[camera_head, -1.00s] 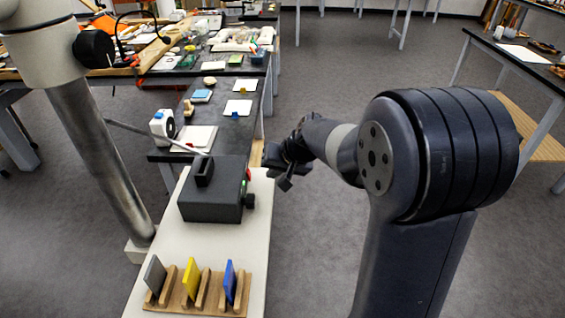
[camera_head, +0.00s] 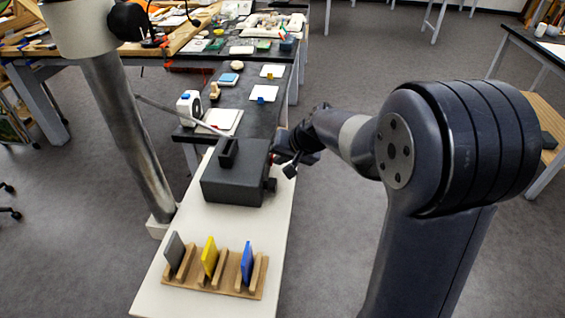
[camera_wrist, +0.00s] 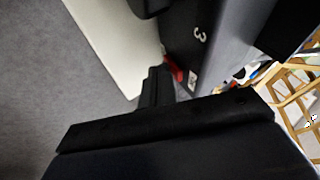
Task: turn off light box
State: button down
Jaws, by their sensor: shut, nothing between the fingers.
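The light box (camera_head: 237,178) is a dark grey box with a raised slot on top, standing on the pale bench. A black knob (camera_head: 270,185) sticks out of its right side. In the wrist view the box's dark side (camera_wrist: 190,32) carries a white "3", and a red switch (camera_wrist: 174,71) shows at its lower edge. My gripper (camera_head: 281,157) is shut and empty, at the right side of the box close to the switch. In the wrist view its fingers (camera_wrist: 156,82) point at the red part; I cannot tell whether they touch it. The gripper hides the box's green light.
A wooden rack (camera_head: 214,279) with grey, yellow and blue plates stands at the front of the pale bench (camera_head: 190,235). A metal post (camera_head: 130,140) rises at the left. A dark table (camera_head: 258,112) with small items lies behind. Floor right of the bench is open.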

jog(key=shift+p, duration=0.45)
jog(key=shift+r, duration=0.1)
jog(key=shift+r+p, duration=0.55)
jog(key=shift+r, duration=0.15)
